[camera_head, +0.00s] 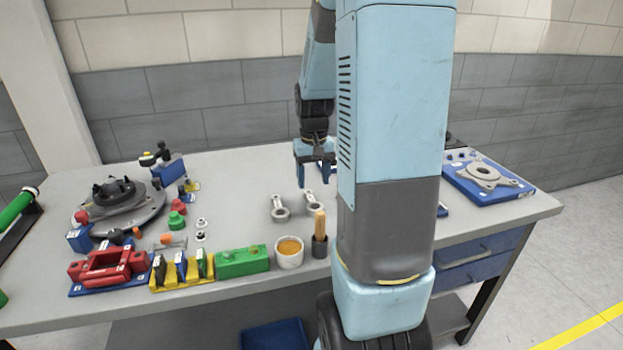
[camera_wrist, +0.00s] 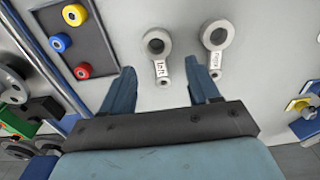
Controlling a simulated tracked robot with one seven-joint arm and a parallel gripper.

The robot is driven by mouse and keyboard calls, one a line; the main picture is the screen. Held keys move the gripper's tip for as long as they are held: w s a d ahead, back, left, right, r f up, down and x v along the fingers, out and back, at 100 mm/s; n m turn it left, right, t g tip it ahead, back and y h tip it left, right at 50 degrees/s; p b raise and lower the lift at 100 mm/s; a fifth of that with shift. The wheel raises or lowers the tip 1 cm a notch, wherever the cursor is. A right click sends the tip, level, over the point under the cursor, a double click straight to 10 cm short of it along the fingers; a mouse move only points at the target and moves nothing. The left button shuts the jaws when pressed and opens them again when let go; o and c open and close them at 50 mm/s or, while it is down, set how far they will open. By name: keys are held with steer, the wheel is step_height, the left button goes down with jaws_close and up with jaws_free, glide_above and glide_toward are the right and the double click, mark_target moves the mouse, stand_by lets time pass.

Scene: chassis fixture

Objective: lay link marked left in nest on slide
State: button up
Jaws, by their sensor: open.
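The link marked left (camera_wrist: 158,50) lies flat on the grey bench, its large ring end away from my gripper in the wrist view. In the head view it appears to be the right-hand link (camera_head: 312,200) of two. My gripper (camera_head: 316,178) is open and above the bench near its small end. In the wrist view the fingers (camera_wrist: 162,72) stand either side of that small end, with nothing held. A second link (camera_wrist: 216,42), its label seeming to read right, lies beside it; it also shows in the head view (camera_head: 279,209). I cannot identify the slide's nest for certain.
A red fixture on a blue base (camera_head: 107,265), yellow racks (camera_head: 181,270), a green block (camera_head: 243,262), a white cup (camera_head: 289,252) and a wooden-handled tool (camera_head: 320,236) line the front. A round fixture (camera_head: 120,205) stands left. A blue tray (camera_head: 525,190) sits right.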

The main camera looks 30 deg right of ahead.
mark_target(315, 202)
steer(key=shift+w+d+f, duration=0.1)
steer(key=shift+d+f, duration=0.1)
steer(key=shift+f, duration=2.05)
steer(key=shift+w+d+f, duration=0.1)
steer(key=shift+d+f, duration=0.05)
steer(key=shift+f, duration=2.1)
steer(key=shift+s+r, duration=0.1)
steer(key=shift+s, duration=0.05)
steer(key=shift+c, duration=0.2)
steer(key=c, duration=0.6)
steer(key=shift+r, duration=0.15)
steer(key=shift+r, duration=0.9)
